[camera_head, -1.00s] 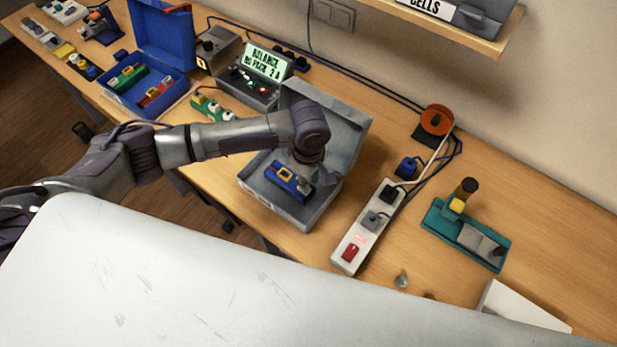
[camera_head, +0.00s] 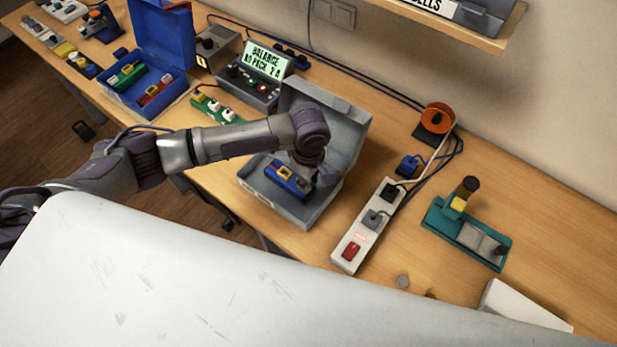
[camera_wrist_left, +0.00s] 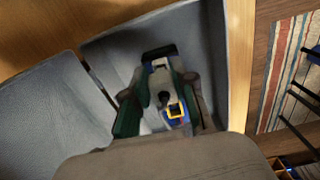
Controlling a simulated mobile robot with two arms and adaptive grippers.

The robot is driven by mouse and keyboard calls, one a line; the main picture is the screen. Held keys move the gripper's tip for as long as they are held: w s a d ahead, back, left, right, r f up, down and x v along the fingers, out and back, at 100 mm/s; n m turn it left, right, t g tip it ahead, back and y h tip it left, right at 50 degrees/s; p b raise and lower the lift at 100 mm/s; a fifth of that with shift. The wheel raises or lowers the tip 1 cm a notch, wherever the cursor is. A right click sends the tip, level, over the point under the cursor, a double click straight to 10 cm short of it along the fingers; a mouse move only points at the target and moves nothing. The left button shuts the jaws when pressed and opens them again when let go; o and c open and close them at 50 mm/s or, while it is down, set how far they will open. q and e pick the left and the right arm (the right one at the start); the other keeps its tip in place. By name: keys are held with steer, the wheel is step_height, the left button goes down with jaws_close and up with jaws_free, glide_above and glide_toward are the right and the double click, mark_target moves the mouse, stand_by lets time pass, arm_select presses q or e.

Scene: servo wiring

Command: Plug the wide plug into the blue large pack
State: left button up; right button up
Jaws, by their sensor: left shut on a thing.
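The blue pack (camera_head: 281,183) with a yellow-framed part lies in the open grey case (camera_head: 255,188). My left gripper (camera_head: 316,180) reaches down into the case at the pack's right end and is shut on it. In the left wrist view, the blue and yellow part of the pack (camera_wrist_left: 175,112) shows between the dark green fingers; the gripper hides much of the rest. I cannot single out the wide plug. A blue plug-like piece (camera_head: 407,165) with a dark cable stands right of the case. My right gripper is not in view.
A white power strip (camera_head: 350,252) lies right of the case, then a teal fixture (camera_head: 440,222) and an orange cable reel (camera_head: 437,118). A blue case (camera_head: 165,40), a meter with a lit display (camera_head: 266,62) and a green block (camera_head: 212,106) stand to the left.

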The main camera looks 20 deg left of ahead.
arm_select(q)
steer(key=shift+f, duration=0.7)
steer(key=o, duration=1)
steer(key=shift+r, duration=0.1)
step_height(320, 180, up, 12)
steer(key=shift+f, duration=0.1)
